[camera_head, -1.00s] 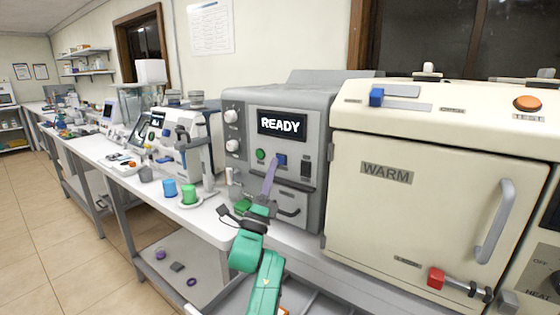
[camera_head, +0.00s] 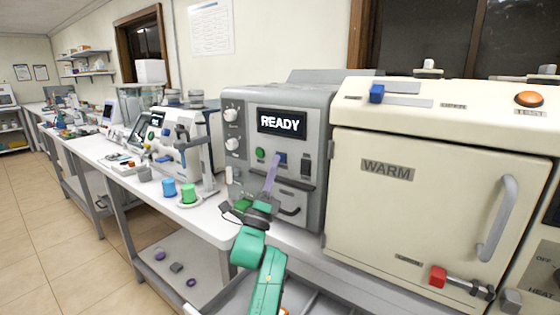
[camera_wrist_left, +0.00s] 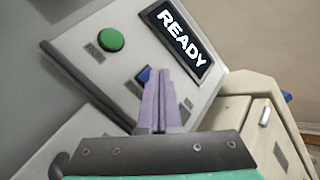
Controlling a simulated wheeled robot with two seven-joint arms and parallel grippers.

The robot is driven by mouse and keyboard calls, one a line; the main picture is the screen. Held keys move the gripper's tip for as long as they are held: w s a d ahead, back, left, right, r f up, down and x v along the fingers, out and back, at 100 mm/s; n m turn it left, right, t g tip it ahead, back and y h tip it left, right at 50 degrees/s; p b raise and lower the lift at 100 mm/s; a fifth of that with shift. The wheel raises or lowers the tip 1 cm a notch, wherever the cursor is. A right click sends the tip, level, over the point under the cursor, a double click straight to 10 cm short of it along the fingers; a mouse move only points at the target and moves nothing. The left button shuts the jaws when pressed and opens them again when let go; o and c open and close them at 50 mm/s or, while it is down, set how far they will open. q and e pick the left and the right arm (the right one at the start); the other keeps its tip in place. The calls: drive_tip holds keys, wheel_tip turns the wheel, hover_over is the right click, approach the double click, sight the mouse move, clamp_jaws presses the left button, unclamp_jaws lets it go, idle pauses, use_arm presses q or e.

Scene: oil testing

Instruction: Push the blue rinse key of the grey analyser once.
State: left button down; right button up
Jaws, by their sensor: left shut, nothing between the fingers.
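The grey analyser (camera_head: 318,107) stands on the bench with its display (camera_head: 282,123) reading READY. Its blue key (camera_head: 281,158) sits below the display, right of a round green key (camera_head: 260,153). My left gripper (camera_head: 275,157) is shut and empty, with its purple fingertips at the left edge of the blue key. In the left wrist view the shut fingers (camera_wrist_left: 160,76) lie in front of the blue key (camera_wrist_left: 143,75) and hide part of it. I cannot tell whether they touch it. My right gripper is not in view.
A cream cabinet (camera_head: 430,212) marked WARM stands close on the right, with a handle and a red key (camera_head: 437,277). A blue cup (camera_head: 169,188) and a green cup (camera_head: 189,194) stand on the bench to the left.

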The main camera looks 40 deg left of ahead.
use_arm(q)
drive_tip(key=shift+w+b, duration=0.4)
idle(0.4)
drive_tip(key=shift+s, duration=0.85)
drive_tip(key=s+p, duration=0.1)
drive_tip(key=s, duration=0.4)
drive_tip(key=shift+d, duration=0.1)
idle(0.8)
